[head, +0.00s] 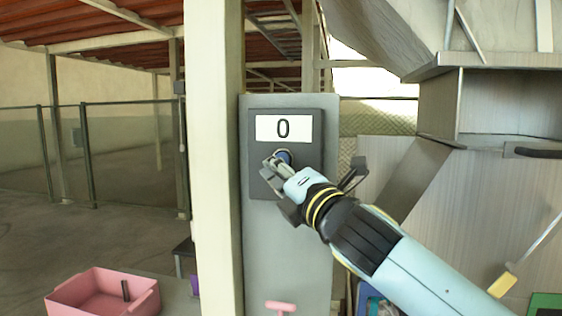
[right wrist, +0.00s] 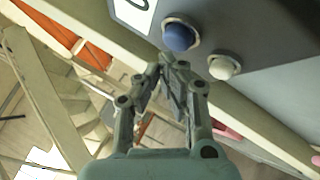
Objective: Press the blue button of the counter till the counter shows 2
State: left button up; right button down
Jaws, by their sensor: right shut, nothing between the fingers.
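The counter (head: 257,182) is a dark panel on a grey post, and its white display (head: 268,128) reads 0. The round blue button (head: 284,155) sits below the display, partly hidden behind my right gripper. In the right wrist view the blue button (right wrist: 178,37) shows clearly, with a white button (right wrist: 223,67) beside it. My right gripper (head: 270,163) is shut and empty, its fingertips right in front of the panel near the blue button. In the right wrist view the fingertips (right wrist: 170,65) appear just below the blue button; I cannot tell whether they touch it. My left gripper is not in view.
The grey post (head: 290,255) carries the counter. A pink bin (head: 100,295) stands at the lower left, with a dark item in it. A pale pillar (head: 213,160) rises left of the post. Metal shelving (head: 500,95) is at the right.

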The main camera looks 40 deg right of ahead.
jog(key=shift+w+d, duration=0.15)
jog(key=shift+d, duration=0.05)
jog(key=shift+w+d, duration=0.3)
jog(key=shift+d, duration=0.05)
dwell(0.9)
jog(key=shift+s+a, duration=0.1)
jog(key=shift+s+a+p, duration=0.4)
jog(key=shift+s+a, duration=0.1)
jog(key=shift+a, duration=0.1)
jog(key=s+a+p, duration=0.2)
jog(key=s+a, duration=0.1)
jog(key=shift+s+a, duration=0.1)
jog(key=shift+a, duration=0.3)
dwell(0.3)
dwell(0.3)
